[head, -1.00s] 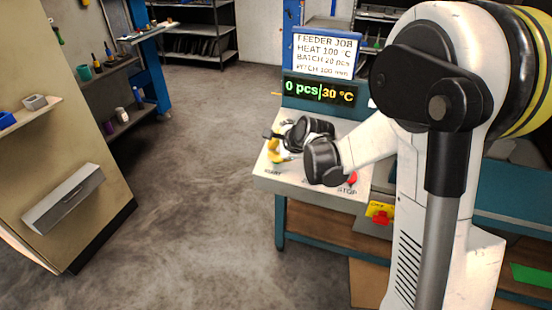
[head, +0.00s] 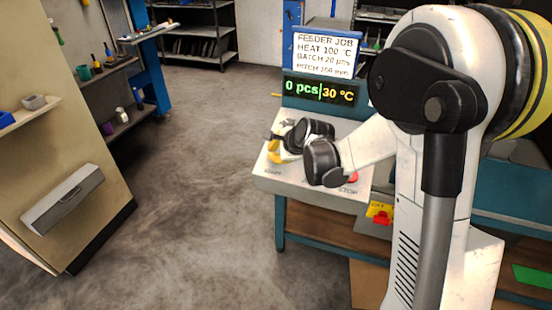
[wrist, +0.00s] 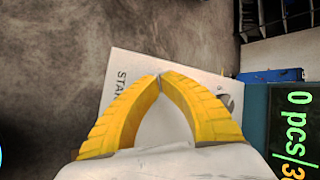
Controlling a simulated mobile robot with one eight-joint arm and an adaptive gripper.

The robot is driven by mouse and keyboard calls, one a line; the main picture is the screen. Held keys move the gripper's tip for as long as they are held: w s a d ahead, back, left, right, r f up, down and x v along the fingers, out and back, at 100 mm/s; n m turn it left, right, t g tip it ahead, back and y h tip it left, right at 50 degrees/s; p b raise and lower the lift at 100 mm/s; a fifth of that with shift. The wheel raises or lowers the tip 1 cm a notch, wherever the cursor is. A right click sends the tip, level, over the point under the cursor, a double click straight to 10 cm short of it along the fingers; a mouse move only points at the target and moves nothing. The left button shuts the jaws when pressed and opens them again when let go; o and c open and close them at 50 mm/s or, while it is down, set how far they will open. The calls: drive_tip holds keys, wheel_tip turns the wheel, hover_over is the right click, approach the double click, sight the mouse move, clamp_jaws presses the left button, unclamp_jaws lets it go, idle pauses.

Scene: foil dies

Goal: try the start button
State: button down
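The control panel (head: 262,182) is a pale slab on a teal bench. Its START lettering shows at the front left, and in the wrist view part of the word (wrist: 122,88) shows beside my fingers. The start button itself is hidden by my gripper. My gripper (head: 275,157) has yellow fingers and is over the left part of the panel; in the wrist view its fingertips (wrist: 160,76) meet with nothing between them. I cannot tell whether they touch the panel. A red stop button (head: 352,178) shows at the panel's right, partly behind my arm.
The display (head: 320,91) reads 0 pcs and 30 °C. The job sign (head: 323,55) above it says heat 100 °C, batch 20 pcs. A red switch on a yellow plate (head: 380,212) is on the bench front. Floor to the left is clear.

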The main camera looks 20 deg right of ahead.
drive_tip(key=shift+w+d+f+b, duration=0.1)
drive_tip(key=shift+f+b, duration=0.25)
drive_tip(key=shift+f, duration=0.1)
idle(0.3)
drive_tip(key=shift+r, duration=0.1)
drive_tip(key=shift+s+r+p, duration=0.25)
drive_tip(key=shift+r+p, duration=0.45)
drive_tip(key=shift+r, duration=0.15)
drive_tip(key=shift+s+a+r+p, duration=0.2)
drive_tip(key=shift+r+p, duration=0.4)
drive_tip(key=shift+r, duration=0.2)
drive_tip(key=shift+s+a+r+p, duration=0.2)
drive_tip(key=shift+r+p, duration=0.35)
drive_tip(key=shift+r, duration=0.25)
drive_tip(key=shift+s+a+r+p, duration=0.2)
drive_tip(key=shift+r+p, duration=0.4)
drive_tip(key=shift+r, duration=0.2)
